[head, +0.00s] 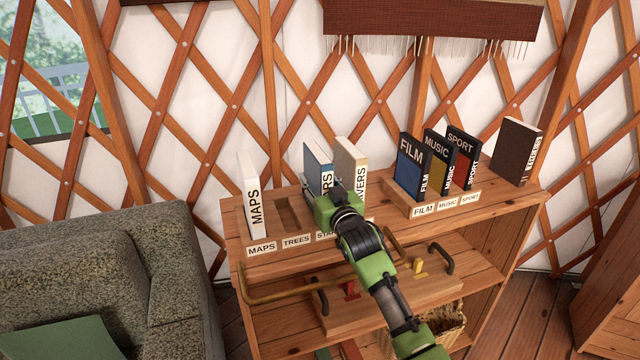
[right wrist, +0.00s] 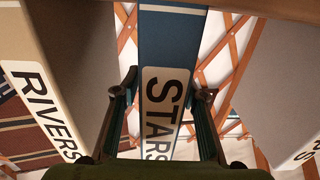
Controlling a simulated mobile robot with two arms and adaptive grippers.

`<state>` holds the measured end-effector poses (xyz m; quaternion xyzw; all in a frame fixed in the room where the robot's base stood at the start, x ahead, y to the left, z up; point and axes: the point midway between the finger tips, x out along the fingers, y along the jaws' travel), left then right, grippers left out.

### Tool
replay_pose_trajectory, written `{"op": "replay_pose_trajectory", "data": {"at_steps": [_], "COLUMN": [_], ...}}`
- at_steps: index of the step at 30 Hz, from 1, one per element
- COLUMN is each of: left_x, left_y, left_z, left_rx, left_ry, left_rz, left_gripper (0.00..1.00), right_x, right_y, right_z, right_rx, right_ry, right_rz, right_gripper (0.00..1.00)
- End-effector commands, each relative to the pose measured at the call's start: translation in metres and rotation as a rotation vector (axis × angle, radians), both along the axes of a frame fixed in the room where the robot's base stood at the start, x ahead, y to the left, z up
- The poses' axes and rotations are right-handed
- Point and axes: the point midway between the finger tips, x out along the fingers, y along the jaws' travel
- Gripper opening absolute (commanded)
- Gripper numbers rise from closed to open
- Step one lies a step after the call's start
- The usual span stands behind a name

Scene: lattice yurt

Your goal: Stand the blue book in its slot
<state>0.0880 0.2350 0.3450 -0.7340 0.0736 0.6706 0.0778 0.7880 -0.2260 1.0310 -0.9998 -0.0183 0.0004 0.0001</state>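The blue book (head: 317,162), labelled STARS, stands upright on the top shelf between the white MAPS book (head: 251,200) and the beige RIVERS book (head: 350,160). Its top is about level with theirs; its foot is hidden by my right gripper (head: 328,203). In the right wrist view the blue book's spine (right wrist: 172,40) lies between the two fingers of my right gripper (right wrist: 165,95), whose tips close against its sides. The labelled slot rack (head: 286,242) is below; the STARS label is partly covered. The TREES slot (head: 288,213) is empty. My left gripper is not in view.
FILM, MUSIC and SPORT cases stand in a second rack (head: 422,211) to the right, with a brown book (head: 515,152) beyond. A tray with black handles (head: 441,258) is on the shelf below. A grey sofa (head: 170,250) stands at left.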

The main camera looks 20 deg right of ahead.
Motion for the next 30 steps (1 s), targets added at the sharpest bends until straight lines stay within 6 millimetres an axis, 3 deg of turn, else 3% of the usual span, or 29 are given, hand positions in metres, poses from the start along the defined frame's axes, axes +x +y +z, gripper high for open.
{"op": "replay_pose_trajectory", "data": {"at_steps": [8,21,30], "left_x": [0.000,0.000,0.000], "left_y": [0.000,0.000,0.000], "left_z": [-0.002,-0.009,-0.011], "left_rx": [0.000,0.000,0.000], "left_ry": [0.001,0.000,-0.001], "left_rz": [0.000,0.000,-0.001], "left_gripper": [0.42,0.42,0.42], "right_x": [-0.025,-0.099,-0.119], "right_y": [-0.001,-0.004,-0.005], "right_z": [-0.002,-0.002,0.000], "right_rx": [-0.001,-0.001,-0.001], "right_ry": [0.001,0.000,0.000], "right_rz": [0.000,0.000,0.000], "right_gripper": [0.39,0.39,0.39]}}
